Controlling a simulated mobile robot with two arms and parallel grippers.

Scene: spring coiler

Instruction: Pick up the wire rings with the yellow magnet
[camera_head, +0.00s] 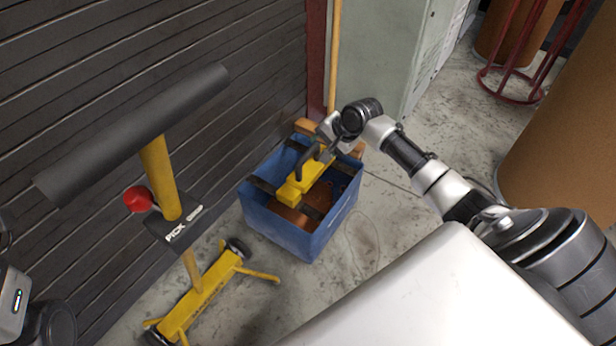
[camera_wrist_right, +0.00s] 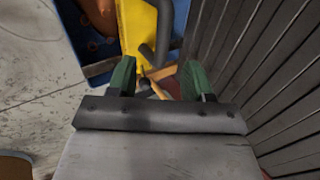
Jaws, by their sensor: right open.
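A yellow magnet bar (camera_head: 297,190) with a dark handle (camera_head: 308,161) rests across the top of a blue crate (camera_head: 279,230). My right gripper (camera_head: 326,136) is at the crate's far end, close to the magnet's handle. In the right wrist view, its green fingers (camera_wrist_right: 160,76) are open and apart. The yellow magnet (camera_wrist_right: 134,22) and dark handle (camera_wrist_right: 160,40) show just beyond the fingertips; I cannot tell whether they touch.
A wheeled yellow sweeper (camera_head: 205,288) with a grey bar, red knob and "PICK" label stands left of the crate. A dark slatted wall (camera_head: 90,60) runs behind. A grey cabinet (camera_head: 385,60) and brown drums (camera_head: 570,160) stand right. Concrete floor is free right of the crate.

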